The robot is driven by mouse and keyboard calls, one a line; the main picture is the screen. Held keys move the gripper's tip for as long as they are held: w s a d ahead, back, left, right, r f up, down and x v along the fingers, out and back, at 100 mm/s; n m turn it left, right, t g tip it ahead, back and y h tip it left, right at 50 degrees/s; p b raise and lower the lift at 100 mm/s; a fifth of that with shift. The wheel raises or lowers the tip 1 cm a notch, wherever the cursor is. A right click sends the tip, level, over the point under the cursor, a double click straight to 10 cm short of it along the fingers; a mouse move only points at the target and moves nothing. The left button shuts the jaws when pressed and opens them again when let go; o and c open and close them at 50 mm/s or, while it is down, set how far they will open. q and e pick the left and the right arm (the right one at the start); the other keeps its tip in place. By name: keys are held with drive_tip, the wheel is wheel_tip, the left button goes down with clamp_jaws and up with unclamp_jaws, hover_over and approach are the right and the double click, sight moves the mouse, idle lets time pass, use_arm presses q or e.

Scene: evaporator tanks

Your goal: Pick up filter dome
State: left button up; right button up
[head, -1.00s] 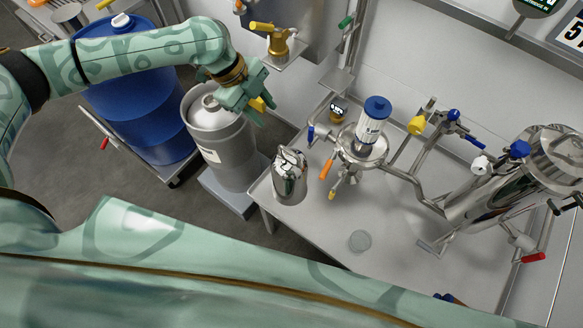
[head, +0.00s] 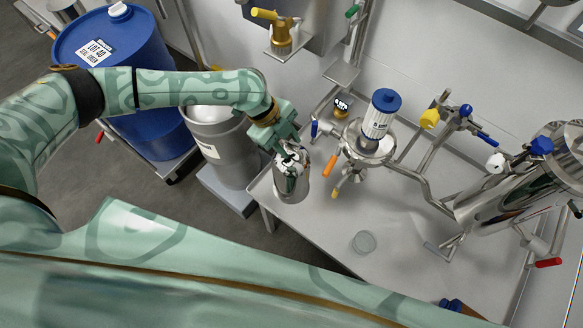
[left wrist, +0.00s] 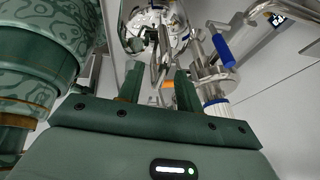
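The filter dome (head: 291,180) is a shiny, mirror-like metal cover standing at the left end of the steel table, with a handle on top. My left gripper (head: 287,146) is right above it, fingers pointing at its top. In the left wrist view the gripper (left wrist: 158,80) is open, its two fingers apart, and the dome (left wrist: 143,22) with its bar handle lies just beyond the fingertips. I cannot tell whether the fingers touch the handle. My right gripper is not in view.
A blue-capped filter cartridge (head: 379,118) stands on a holder with pipes and coloured valve handles, right of the dome. A grey keg (head: 220,150) and a blue drum (head: 125,60) stand left. A clear round disc (head: 364,242) lies on the steel table (head: 320,225), whose front is mostly bare.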

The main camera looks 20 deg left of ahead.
use_arm(q)
drive_tip(key=shift+x, duration=0.9)
drive_tip(key=shift+r, duration=0.1)
clamp_jaws()
drive_tip(key=shift+w, duration=0.1)
idle(0.4)
